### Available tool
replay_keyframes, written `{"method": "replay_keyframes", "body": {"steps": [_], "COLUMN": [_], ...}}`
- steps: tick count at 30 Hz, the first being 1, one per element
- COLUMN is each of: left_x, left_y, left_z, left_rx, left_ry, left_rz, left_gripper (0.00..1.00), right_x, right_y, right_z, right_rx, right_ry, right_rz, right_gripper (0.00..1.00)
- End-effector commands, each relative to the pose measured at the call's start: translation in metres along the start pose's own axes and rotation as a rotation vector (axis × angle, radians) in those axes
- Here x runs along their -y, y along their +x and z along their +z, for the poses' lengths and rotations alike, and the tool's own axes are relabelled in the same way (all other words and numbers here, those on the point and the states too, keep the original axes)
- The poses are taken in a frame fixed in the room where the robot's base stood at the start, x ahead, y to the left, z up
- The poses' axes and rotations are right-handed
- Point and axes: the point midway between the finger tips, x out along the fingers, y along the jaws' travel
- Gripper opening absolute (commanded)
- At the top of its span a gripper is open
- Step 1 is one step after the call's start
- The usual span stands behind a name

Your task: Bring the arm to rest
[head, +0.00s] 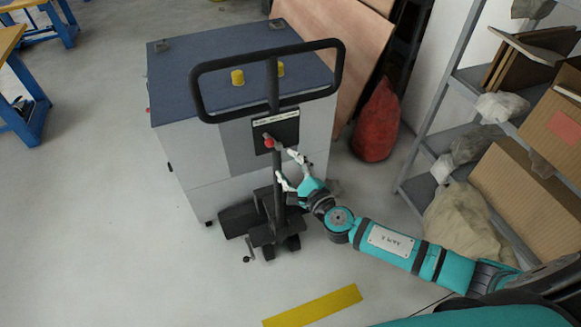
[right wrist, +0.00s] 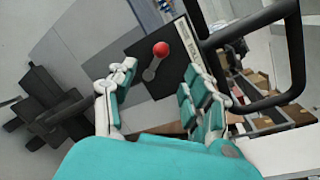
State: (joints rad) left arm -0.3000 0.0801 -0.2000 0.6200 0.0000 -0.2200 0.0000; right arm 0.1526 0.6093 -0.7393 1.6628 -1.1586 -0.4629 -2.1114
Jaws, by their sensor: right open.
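My right gripper (head: 289,169) reaches in from the right, with its arm (head: 390,245) stretched out toward a grey cabinet. It also shows in the right wrist view (right wrist: 157,92), with its two fingers spread apart and nothing between them. Beyond the fingertips is a lever with a red ball knob (right wrist: 161,49), apart from the fingers in that view. The red knob (head: 269,142) also shows in the head view, in front of a dark panel on the cabinet, just left of the fingertips. My left gripper is not in view.
The grey cabinet (head: 190,140) has a blue top and a black loop handle (head: 196,92) on a post. A red sack (head: 377,125) stands behind. Shelving with cardboard boxes (head: 530,195) stands close to my right arm. The floor at left (head: 90,220) is clear.

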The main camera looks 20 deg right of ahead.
Motion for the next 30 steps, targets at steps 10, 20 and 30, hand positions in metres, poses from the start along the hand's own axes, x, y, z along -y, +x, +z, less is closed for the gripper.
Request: {"method": "replay_keyframes", "body": {"steps": [10, 20, 30], "left_x": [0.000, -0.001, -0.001], "left_y": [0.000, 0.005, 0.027], "left_z": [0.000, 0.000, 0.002], "left_rx": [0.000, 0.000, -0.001], "left_ry": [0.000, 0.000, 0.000], "left_rz": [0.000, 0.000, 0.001], "left_gripper": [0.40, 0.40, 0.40], "right_x": [0.000, -0.015, -0.138], "right_y": [-0.002, -0.002, -0.065], "right_z": [0.000, -0.032, -0.229], "right_rx": [-0.001, -0.070, -0.583], "right_ry": [0.000, 0.145, 1.257], "right_rz": [-0.001, 0.013, -0.146], "right_gripper": [0.51, 0.51, 0.51]}}
